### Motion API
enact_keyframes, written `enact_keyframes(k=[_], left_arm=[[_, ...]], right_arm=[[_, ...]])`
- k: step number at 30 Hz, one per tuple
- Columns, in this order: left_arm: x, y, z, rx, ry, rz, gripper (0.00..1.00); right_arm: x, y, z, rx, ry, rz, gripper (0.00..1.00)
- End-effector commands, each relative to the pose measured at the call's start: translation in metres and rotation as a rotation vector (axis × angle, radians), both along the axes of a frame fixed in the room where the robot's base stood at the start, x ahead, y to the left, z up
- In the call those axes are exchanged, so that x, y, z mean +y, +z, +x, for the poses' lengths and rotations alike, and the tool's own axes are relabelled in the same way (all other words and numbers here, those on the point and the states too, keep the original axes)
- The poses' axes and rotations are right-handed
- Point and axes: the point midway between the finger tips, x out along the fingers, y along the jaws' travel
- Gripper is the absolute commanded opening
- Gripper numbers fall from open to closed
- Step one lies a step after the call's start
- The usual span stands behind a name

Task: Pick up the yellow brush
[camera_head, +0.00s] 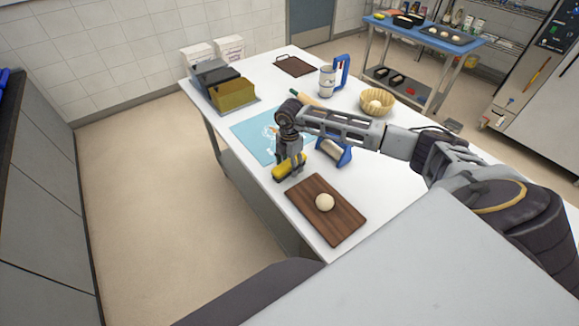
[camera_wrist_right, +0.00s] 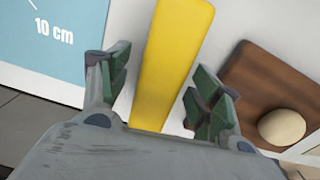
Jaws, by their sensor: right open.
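The yellow brush (camera_head: 284,174) lies on the white table near its left edge, between the blue mat and the wooden board. In the right wrist view the brush (camera_wrist_right: 168,65) is a long yellow block running between the two fingers. My right gripper (camera_head: 290,166) points down over the brush and is open. In the right wrist view the gripper (camera_wrist_right: 160,85) has one finger on each side of the brush, with a gap visible on both sides. The fingers partly hide the brush in the head view. My left gripper is not in view.
A wooden board (camera_head: 335,225) with a dough ball (camera_head: 325,202) lies close by. A basket (camera_head: 377,101) and a yellow-brown box (camera_head: 234,96) stand farther back.

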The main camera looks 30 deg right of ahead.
Motion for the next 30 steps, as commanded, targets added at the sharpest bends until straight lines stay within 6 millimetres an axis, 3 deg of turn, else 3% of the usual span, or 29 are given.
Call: enact_keyframes(k=[2,12,23,30], left_arm=[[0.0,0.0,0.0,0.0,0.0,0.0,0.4],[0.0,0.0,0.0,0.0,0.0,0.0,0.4],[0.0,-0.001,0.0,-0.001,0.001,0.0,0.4],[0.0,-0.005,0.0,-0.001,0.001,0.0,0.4]], right_arm=[[0.0,0.0,0.0,0.0,0.0,0.0,0.58],[0.0,0.0,0.0,0.0,0.0,0.0,0.14],[0.0,0.003,0.001,-0.001,0.0,0.0,0.13],[-0.001,0.022,0.001,-0.003,-0.001,-0.001,0.13]])
